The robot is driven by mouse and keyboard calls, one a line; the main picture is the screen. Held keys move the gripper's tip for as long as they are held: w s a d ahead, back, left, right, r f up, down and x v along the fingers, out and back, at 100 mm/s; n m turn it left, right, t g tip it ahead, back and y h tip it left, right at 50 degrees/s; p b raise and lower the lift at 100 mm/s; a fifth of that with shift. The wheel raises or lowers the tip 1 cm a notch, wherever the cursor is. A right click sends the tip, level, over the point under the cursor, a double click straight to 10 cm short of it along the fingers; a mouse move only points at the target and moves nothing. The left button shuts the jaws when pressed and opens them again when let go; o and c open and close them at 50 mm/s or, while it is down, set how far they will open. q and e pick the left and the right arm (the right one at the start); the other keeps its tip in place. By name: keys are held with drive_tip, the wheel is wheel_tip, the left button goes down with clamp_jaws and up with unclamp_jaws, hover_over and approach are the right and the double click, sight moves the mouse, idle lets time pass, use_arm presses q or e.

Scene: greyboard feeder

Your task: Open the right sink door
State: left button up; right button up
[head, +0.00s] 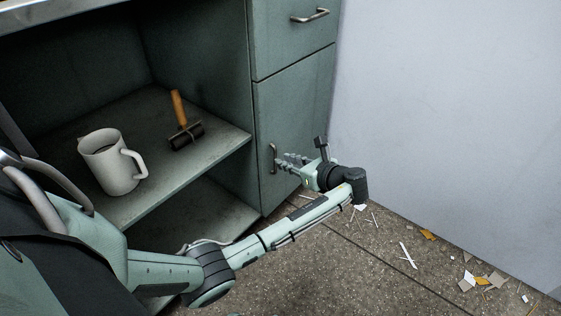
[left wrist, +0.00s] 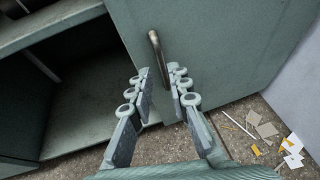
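The grey-green right door (head: 295,112) is shut, below a drawer at the cabinet's right end. Its upright metal bar handle (head: 273,157) is near the door's left edge. My left gripper (head: 283,160) is at the handle, its fingers pointing towards the door. In the left wrist view the door (left wrist: 222,48) fills the upper middle, and the handle (left wrist: 156,50) stands just ahead of the left gripper (left wrist: 160,74). The fingers are apart with a gap between them, and the handle's lower end lies in line with that gap. My right gripper is in neither view.
A drawer (head: 288,40) with a handle is above the door. A pale wall (head: 450,120) stands at right. Scraps (head: 480,280) litter the floor.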

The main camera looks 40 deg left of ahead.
sight(276, 157)
use_arm(q)
drive_tip(key=shift+b+x, duration=0.45)
drive_tip(key=shift+x, duration=1.4)
clamp_jaws()
